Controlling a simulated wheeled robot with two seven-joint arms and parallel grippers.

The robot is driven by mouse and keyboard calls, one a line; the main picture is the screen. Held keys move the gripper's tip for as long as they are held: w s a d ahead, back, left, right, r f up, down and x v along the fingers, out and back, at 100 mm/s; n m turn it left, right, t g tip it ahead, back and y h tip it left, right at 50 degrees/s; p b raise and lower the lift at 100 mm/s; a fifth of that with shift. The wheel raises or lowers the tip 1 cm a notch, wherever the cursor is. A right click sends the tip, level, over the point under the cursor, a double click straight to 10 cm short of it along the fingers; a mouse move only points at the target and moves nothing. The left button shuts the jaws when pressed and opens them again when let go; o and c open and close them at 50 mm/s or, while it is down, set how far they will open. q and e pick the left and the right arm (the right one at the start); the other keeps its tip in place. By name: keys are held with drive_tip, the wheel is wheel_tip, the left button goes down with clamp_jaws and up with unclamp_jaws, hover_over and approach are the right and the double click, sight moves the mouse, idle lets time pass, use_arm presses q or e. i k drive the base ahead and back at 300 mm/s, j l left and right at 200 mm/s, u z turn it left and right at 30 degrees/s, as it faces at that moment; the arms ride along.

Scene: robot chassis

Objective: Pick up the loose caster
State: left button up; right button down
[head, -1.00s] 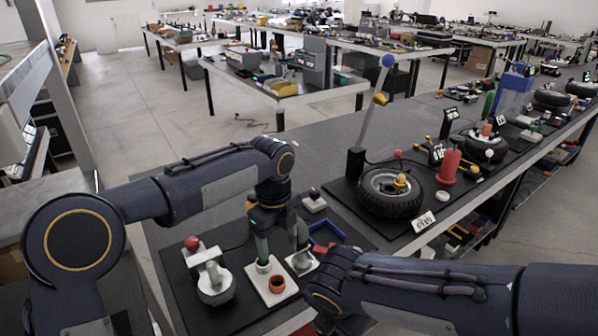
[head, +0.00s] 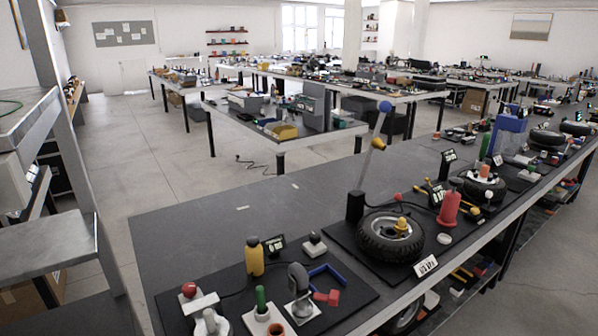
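A grey curved caster-like part (head: 299,281) stands on a white plate on the black mat (head: 352,295) at the near end of the bench. A second pale, rounded caster-like part (head: 211,324) is at the mat's near left, cut off by the bottom edge of the picture. I cannot tell which of the two is the loose caster. Neither of my grippers shows in the head view now, so I cannot see whether they hold anything.
On the mat are a red-topped white part (head: 190,291), a yellow bottle (head: 255,257), a green post (head: 261,300), a blue bracket (head: 322,272) and red pieces (head: 327,297). A black tyre (head: 388,238) lies farther right. The bench (head: 215,230) behind the mat is bare.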

sight(303, 310)
drive_tip(key=i+u, duration=0.15)
drive_tip(key=u, duration=0.3)
drive_tip(key=i+l+u, duration=0.1)
drive_tip(key=u, duration=0.35)
drive_tip(key=i+l+u, duration=0.15)
drive_tip(key=u, duration=0.3)
drive_tip(key=i, duration=0.1)
